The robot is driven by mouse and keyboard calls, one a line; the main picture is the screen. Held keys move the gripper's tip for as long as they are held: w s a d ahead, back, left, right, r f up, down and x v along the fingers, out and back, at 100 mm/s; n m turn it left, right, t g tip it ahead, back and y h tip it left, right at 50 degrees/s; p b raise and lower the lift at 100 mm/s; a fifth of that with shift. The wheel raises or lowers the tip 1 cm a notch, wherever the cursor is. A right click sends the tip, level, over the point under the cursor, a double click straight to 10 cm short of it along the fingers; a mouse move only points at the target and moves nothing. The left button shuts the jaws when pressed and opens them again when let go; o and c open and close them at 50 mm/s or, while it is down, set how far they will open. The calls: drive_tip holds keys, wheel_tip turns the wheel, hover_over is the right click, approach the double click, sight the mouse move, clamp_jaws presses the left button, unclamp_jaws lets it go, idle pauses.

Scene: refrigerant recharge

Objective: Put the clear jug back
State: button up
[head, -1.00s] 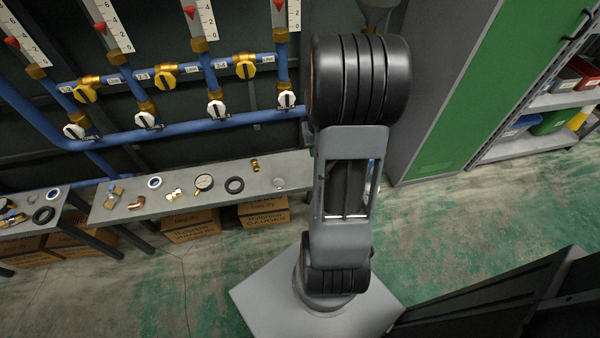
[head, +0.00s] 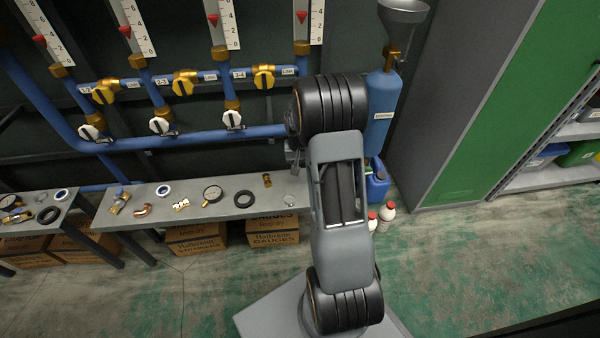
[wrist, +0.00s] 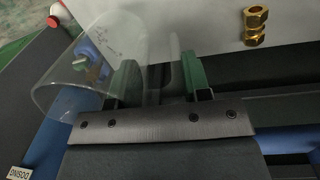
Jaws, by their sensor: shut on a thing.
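The clear jug (wrist: 75,75) shows at the left of the wrist view, see-through, with faint markings on its wall. My gripper (wrist: 160,80) is shut on its right side; a clear strip, seemingly the handle, lies between the two fingers. The jug appears near the edge of the pale bench, but I cannot tell whether it touches the bench. In the head view my arm hides most of the gripper and the jug.
The grey bench (head: 222,213) carries a gauge (head: 212,193), a black ring (head: 243,199), a brass fitting (head: 267,180) and a faint round mark or thing (head: 290,199). A blue cylinder (head: 381,110) with a funnel (head: 403,10), a blue container (head: 378,182) and white bottles (head: 386,218) stand right.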

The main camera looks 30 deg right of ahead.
drive_tip(key=shift+w+a+f+b, duration=0.1)
drive_tip(key=shift+f+b, duration=0.1)
drive_tip(key=shift+f, duration=0.45)
drive_tip(key=shift+w+d+f+b, duration=0.15)
drive_tip(key=shift+f+b, duration=0.1)
drive_tip(key=shift+f, duration=0.35)
drive_tip(key=shift+w+a+f+b, duration=0.1)
drive_tip(key=shift+a+f+b, duration=0.1)
drive_tip(key=shift+f, duration=0.45)
drive_tip(key=shift+f, duration=0.1)
drive_tip(key=o, duration=1.2)
drive_tip(key=shift+o, duration=0.2)
